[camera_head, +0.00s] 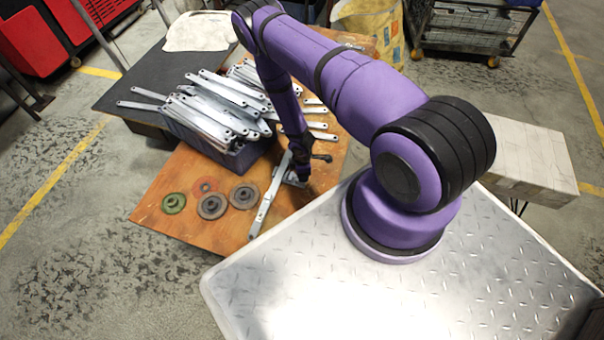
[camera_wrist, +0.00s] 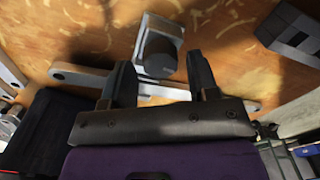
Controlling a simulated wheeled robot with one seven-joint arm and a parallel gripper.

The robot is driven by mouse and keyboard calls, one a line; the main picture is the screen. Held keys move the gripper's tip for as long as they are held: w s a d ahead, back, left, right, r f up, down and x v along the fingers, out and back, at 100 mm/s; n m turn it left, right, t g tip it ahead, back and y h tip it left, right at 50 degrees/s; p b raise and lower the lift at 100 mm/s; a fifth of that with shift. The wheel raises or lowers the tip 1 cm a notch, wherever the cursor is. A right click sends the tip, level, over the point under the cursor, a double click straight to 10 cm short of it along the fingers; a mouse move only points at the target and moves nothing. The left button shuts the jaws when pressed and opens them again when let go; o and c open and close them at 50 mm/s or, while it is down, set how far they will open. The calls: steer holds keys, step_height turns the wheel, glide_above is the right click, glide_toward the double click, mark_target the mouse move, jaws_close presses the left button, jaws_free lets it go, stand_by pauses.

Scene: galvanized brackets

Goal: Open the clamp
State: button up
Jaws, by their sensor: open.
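The clamp (camera_wrist: 160,50) is a grey metal piece with a rounded knob-like end, in the upper middle of the wrist view. It stands over a long flat galvanized bracket (camera_wrist: 80,76), which also lies on the wooden table in the head view (camera_head: 266,208). My gripper (camera_wrist: 160,75) is open, with its two dark fingers on either side of the clamp's rounded end. I cannot tell whether they touch it. In the head view my gripper (camera_head: 300,178) is low over the table beside the bracket. My arm partly hides the clamp there, so its state is unclear.
A dark crate (camera_head: 205,150) heaped with brackets stands on the table (camera_head: 160,215). Several discs, including a green one (camera_head: 174,203) and a grey one (camera_head: 212,206), lie left of the bracket. A grey block (camera_wrist: 292,32) is at the right in the wrist view.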

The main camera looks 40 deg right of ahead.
steer(key=shift+r, duration=2.55)
